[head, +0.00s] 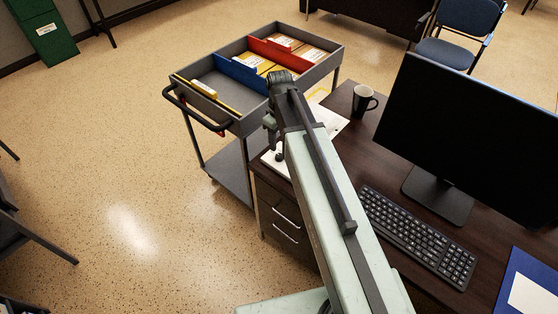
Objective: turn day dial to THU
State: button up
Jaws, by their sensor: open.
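No day dial can be made out in the head view. My arm reaches from the bottom of the picture up over the near left corner of the dark desk (400,145). My gripper (279,156) is at its far end, partly hidden behind my own arm links, and is open. It hangs over or close to white papers (333,124) on the desk. Whether it touches them cannot be told. Nothing shows between its fingers.
A grey cart (228,125) with files and blue and red dividers stands beside the desk. A black mug (363,100), keyboard (420,235), monitor (470,130) and blue folder (530,285) are on the desk. A blue chair (460,35) stands behind. The floor at left is mostly clear.

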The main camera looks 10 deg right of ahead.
aim_at(279, 155)
notch_tip(279, 155, down, 8)
jog(key=b, duration=0.7)
jog(key=shift+r+b, duration=0.1)
jog(key=shift+b, duration=0.3)
jog(key=shift+r, duration=0.1)
grip_shut()
